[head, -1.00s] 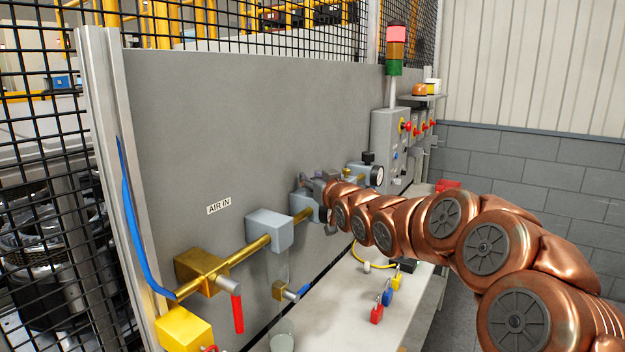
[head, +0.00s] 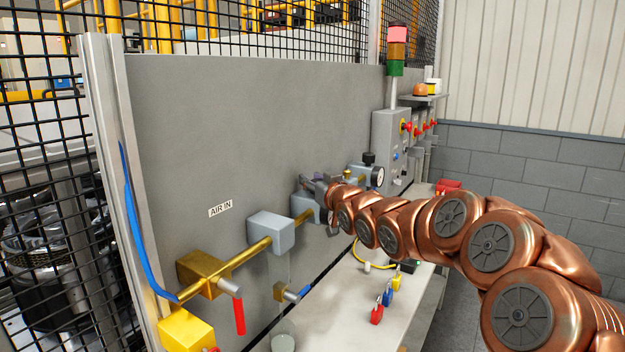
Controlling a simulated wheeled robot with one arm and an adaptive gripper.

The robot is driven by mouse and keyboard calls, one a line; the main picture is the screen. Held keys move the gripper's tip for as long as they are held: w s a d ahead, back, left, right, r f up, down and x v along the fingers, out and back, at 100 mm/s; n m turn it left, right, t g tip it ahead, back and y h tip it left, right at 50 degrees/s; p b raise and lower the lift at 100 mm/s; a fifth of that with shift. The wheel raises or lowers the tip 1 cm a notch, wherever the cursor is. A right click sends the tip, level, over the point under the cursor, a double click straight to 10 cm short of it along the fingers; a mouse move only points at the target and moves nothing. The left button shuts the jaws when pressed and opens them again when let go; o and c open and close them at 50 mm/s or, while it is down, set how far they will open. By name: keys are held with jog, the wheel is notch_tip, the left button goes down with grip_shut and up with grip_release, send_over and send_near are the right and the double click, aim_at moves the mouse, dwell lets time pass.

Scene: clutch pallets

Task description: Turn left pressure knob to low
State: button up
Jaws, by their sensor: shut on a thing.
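The left pressure regulator (head: 303,207) is a grey block on the brass air line, at the middle of the panel in the head view. Its knob is hidden behind my gripper. My gripper (head: 313,184) is at the top of this regulator, shut on the knob; its grey fingers are small in the picture. My copper arm reaches in from the right and covers part of the regulator's gauge. A second regulator stands further right, with a black knob (head: 369,158) on top and a round gauge (head: 378,177).
A brass pipe with a grey block (head: 270,232) and a red-handled valve (head: 238,312) runs to the left. Red, blue and yellow padlocks (head: 387,293) stand on the bench (head: 345,310) below my arm. A grey control box (head: 389,140) is beyond.

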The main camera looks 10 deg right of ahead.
jog(key=shift+n+g+y+p, duration=0.4)
jog(key=shift+n+y+p, duration=0.6)
jog(key=shift+p, duration=1)
jog(key=shift+s+a+f+n+g+y+p, duration=0.15)
jog(key=shift+n+g+y+p, duration=0.35)
jog(key=shift+y, duration=0.4)
jog(key=shift+a+f+n+g+y+p, duration=0.1)
jog(key=shift+n+g+y+p, duration=0.2)
jog(key=shift+n+y+p, duration=0.45)
jog(key=shift+s+a+r+n+g+y, duration=0.1)
jog(key=shift+s+a+n+g+y, duration=0.05)
jog(key=shift+n+g+y, duration=0.8)
jog(key=shift+s+a+n+g+y, duration=0.15)
jog(key=shift+n+g+y, duration=0.6)
jog(key=shift+g+y, duration=0.45)
jog(key=shift+s+a+r+n+g+y, duration=0.1)
jog(key=shift+s+a+n+g+y, duration=0.05)
jog(key=shift+n+g+y, duration=0.9)
jog(key=shift+s+n+g+y, duration=0.15)
jog(key=shift+n+g+y, duration=0.4)
jog(key=shift+g, duration=0.65)
grip_shut()
jog(key=shift+s+n+g+y, duration=0.2)
jog(key=shift+n+g+y, duration=0.1)
jog(key=shift+n+g, duration=1)
jog(key=shift+r+g, duration=0.15)
jog(key=shift+g, duration=0.25)
